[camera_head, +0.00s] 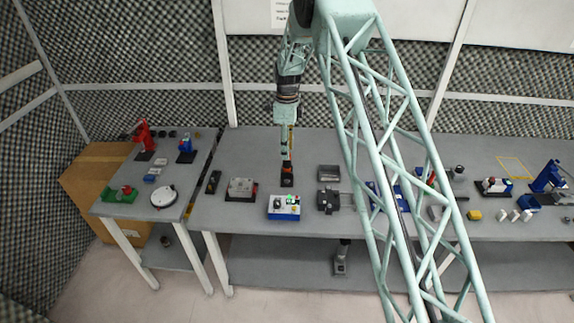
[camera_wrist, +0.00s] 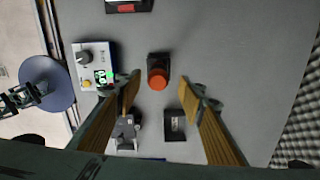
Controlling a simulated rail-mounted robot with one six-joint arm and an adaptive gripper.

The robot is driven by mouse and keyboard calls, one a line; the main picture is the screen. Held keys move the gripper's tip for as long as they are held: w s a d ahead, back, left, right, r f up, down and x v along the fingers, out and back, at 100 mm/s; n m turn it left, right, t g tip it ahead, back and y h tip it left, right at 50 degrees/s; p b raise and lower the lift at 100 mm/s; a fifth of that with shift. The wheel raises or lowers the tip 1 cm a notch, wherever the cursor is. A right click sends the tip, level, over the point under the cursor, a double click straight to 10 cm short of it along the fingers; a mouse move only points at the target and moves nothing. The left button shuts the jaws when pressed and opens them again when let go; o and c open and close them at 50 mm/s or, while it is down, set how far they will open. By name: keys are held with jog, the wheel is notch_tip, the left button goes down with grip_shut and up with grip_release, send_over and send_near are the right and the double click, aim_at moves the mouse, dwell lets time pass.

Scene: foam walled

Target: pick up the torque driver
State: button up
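The torque driver seems to be the upright piece with an orange-red top (camera_wrist: 157,78) standing in a small black holder (camera_wrist: 158,60). In the head view its orange body (camera_head: 287,168) rises from the black base on the middle bench. My gripper (camera_head: 287,153) points down just above it. In the wrist view my gripper (camera_wrist: 160,86) is open, with one finger on each side of the orange top and visible gaps. Nothing is held. The driver's lower part is hidden in its holder.
A blue-and-white box with a green display (camera_head: 284,207) stands close in front. A dark vise-like fixture (camera_head: 328,201) and a grey box (camera_head: 328,173) stand to the right. A grey block on a dark base (camera_head: 241,188) is to the left. Bench behind the driver is clear.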

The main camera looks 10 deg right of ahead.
aim_at(287, 168)
jog(key=shift+f, duration=0.75)
jog(key=shift+s+f+p, duration=0.15)
jog(key=shift+f+p, duration=0.55)
jog(key=shift+f, duration=1.85)
jog(key=shift+c, duration=0.7)
jog(key=c, duration=0.8)
jog(key=shift+c, duration=0.5)
jog(key=shift+r, duration=0.1)
